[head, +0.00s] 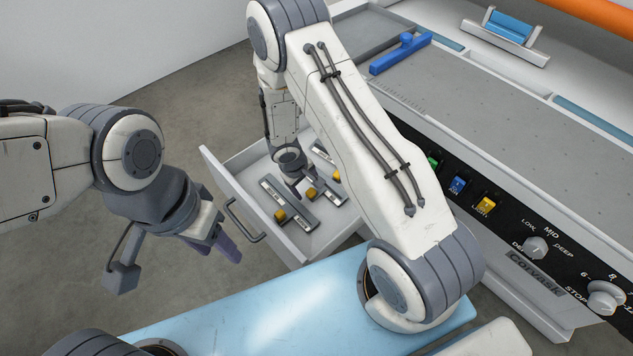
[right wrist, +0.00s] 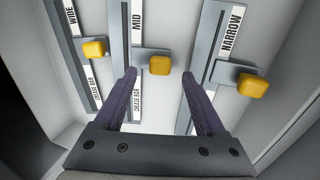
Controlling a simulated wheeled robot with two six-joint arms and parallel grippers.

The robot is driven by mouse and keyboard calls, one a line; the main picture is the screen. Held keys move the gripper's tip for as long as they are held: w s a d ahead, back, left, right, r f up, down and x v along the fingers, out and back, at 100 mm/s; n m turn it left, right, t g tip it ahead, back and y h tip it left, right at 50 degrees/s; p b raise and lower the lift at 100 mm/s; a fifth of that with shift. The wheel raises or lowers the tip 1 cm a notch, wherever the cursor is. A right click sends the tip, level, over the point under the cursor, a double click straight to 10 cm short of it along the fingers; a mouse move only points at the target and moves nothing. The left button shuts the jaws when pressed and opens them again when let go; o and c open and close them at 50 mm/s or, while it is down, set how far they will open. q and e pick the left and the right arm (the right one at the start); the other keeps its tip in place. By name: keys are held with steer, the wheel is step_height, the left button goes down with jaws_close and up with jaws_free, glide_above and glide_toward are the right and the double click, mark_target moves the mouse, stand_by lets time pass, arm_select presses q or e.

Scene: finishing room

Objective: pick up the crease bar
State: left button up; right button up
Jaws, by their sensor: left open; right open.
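Three grey crease bars with yellow knobs lie in the open drawer (head: 225,170). In the right wrist view they read WIDE (right wrist: 80,62), MID (right wrist: 133,40) and NARROW (right wrist: 222,65). The MID bar's yellow knob (right wrist: 159,65) shows between the two fingertips of my right gripper (right wrist: 158,78), which is open and empty. In the head view my right gripper (head: 303,187) is low over the drawer, and its arm hides part of the bars. I cannot tell whether it touches the knob. My left gripper (head: 226,244) is open and empty, outside the drawer.
The drawer's front wall and handle (head: 243,220) face left. A light blue surface (head: 250,312) lies in front. The machine's panel (head: 535,245) with coloured buttons and dials is at right. A blue handled tool (head: 400,54) lies on its top, with a blue-and-white piece (head: 507,27) further back.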

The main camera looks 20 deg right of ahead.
mark_target(311, 181)
steer(key=x, duration=0.3)
steer(key=shift+r, duration=0.1)
jaws_close()
steer(key=shift+r, duration=0.15)
